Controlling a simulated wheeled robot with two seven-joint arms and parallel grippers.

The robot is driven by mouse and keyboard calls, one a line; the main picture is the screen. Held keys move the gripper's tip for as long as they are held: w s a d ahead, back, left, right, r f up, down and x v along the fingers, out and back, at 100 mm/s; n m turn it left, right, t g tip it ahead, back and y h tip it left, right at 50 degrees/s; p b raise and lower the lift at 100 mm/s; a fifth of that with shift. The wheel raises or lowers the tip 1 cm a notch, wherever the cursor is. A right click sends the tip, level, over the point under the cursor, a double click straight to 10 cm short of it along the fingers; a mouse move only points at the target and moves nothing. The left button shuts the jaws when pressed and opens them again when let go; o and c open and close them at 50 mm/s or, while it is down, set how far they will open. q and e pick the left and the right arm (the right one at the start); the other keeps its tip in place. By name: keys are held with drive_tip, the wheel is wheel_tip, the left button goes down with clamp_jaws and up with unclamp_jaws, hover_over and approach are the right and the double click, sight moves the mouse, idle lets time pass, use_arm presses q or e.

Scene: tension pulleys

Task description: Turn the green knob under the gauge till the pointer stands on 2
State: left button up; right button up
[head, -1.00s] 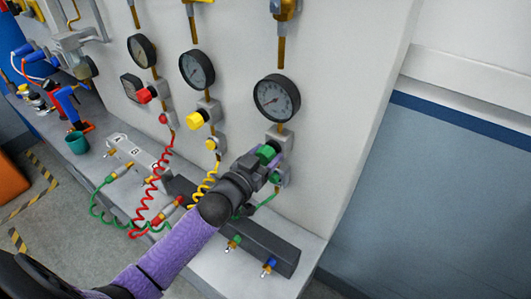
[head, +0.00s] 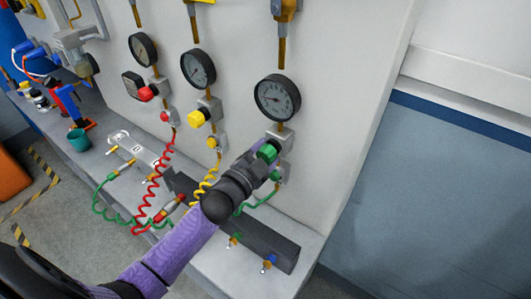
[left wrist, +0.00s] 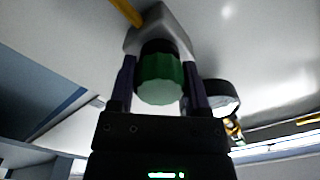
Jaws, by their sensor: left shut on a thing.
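The gauge (head: 277,97) is a round black-rimmed dial with a pale face, at the right of the panel. Its pointer looks roughly level and toward the left; the numbers are too small to read. The green knob (head: 267,152) sits below it on a grey metal block. My left gripper (head: 264,158) is shut on the green knob. In the left wrist view, the ribbed green knob (left wrist: 160,78) lies between the two dark fingers of my left gripper (left wrist: 160,88). My right gripper is not in view.
A yellow knob (head: 198,118) and a red knob (head: 148,93) sit under neighbouring gauges to the left. Coiled red (head: 152,196), yellow and green hoses hang near the ledge. A dark bar (head: 262,240) with small valves lies below my arm. Right of the panel is clear.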

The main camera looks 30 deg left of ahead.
use_arm(q)
drive_tip(key=shift+m, duration=0.3)
idle(0.4)
drive_tip(key=o, duration=1.3)
drive_tip(key=shift+s, duration=0.1)
drive_tip(key=s, duration=0.3)
drive_tip(key=s+a, duration=0.1)
drive_tip(key=s, duration=0.5)
drive_tip(key=shift+s+a, duration=0.2)
drive_tip(key=shift+s, duration=0.15)
